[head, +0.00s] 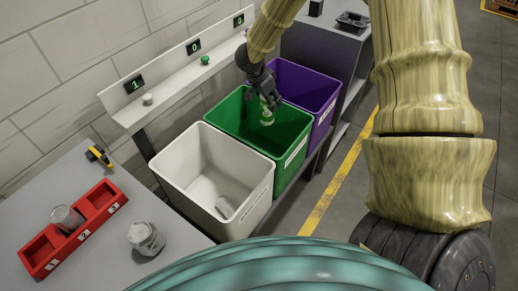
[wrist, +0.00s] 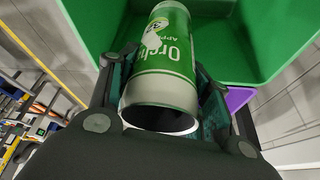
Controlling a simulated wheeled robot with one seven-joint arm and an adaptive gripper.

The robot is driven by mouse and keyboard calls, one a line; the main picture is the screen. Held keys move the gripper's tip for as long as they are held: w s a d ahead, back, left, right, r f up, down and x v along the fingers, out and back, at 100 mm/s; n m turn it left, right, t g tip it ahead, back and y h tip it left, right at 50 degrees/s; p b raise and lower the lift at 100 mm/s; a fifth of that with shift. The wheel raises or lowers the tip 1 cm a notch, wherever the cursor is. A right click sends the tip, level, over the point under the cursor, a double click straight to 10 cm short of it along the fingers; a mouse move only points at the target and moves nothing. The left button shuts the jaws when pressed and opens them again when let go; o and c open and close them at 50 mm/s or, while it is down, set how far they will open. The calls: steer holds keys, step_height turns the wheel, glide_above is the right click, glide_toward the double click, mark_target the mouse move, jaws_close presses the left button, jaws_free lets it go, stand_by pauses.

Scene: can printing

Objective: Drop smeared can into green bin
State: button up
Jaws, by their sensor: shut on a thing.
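The can (wrist: 165,75) is green and white with printed lettering and a pale blotch on its upper part in the wrist view. My gripper (wrist: 165,90) is shut around it, one finger on each side. In the head view my gripper (head: 262,92) holds the can (head: 267,113) over the green bin (head: 232,107), at or just below its rim level. I cannot tell how deep it hangs. The green bin stands between a white and a purple bin, and its inner wall also shows in the wrist view (wrist: 260,40).
The white bin (head: 190,165) has a can (head: 225,206) lying inside. The purple bin (head: 312,92) is at the right. A red numbered rack (head: 85,229) with a can in it (head: 67,218) and a loose can (head: 146,238) are on the grey table. Counters showing 1, 0, 0 stand behind the bins.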

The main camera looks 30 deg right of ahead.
steer(key=w+f+b, duration=0.1)
steer(key=f, duration=0.1)
steer(key=w+f+b, duration=0.1)
steer(key=w+f, duration=0.1)
steer(key=f, duration=0.1)
steer(key=shift+a+f+b, duration=0.15)
steer(key=shift+f+b, duration=0.15)
steer(key=shift+b, duration=0.1)
steer(key=shift+s, duration=0.3)
steer(key=shift+s+r, duration=0.4)
steer(key=shift+s, duration=0.1)
steer(key=shift+w+a+f, duration=0.1)
steer(key=shift+w+f, duration=0.3)
steer(key=shift+w, duration=0.1)
steer(key=o, duration=0.5)
steer(key=shift+o, duration=1.4)
steer(key=shift+s+r, duration=0.1)
steer(key=shift+s, duration=0.05)
steer(key=shift+s+r, duration=0.1)
steer(key=v, duration=1.1)
steer(key=shift+w+r, duration=0.2)
steer(key=shift+r, duration=0.25)
